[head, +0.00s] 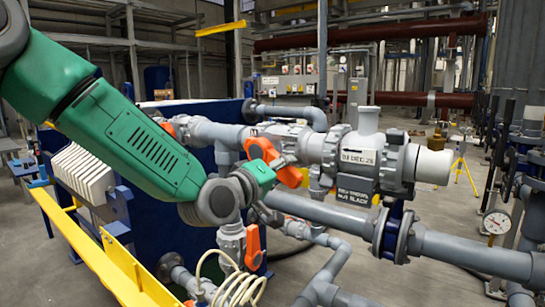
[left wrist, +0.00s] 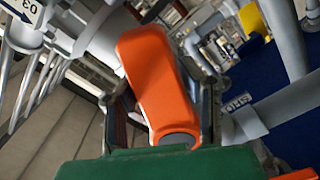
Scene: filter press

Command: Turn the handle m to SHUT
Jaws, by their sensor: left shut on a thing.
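My left gripper (head: 274,172) reaches in from the left on the green arm and is shut on an orange valve handle (head: 289,176) on the grey pipework. In the left wrist view the orange handle (left wrist: 152,75) stands between the two dark fingers of my left gripper (left wrist: 160,100), one on each side. Its rounded lower end is close to the green palm. A small label (left wrist: 236,103) is beside the right finger, tilted and hard to read. My right gripper is not in view.
Another orange handle (head: 253,246) hangs below the gripper, close to my wrist. A large grey valve body (head: 362,160) with printed plates stands to the right. Grey pipes (head: 460,250) cross the lower right. A yellow rail (head: 95,250) runs along the lower left.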

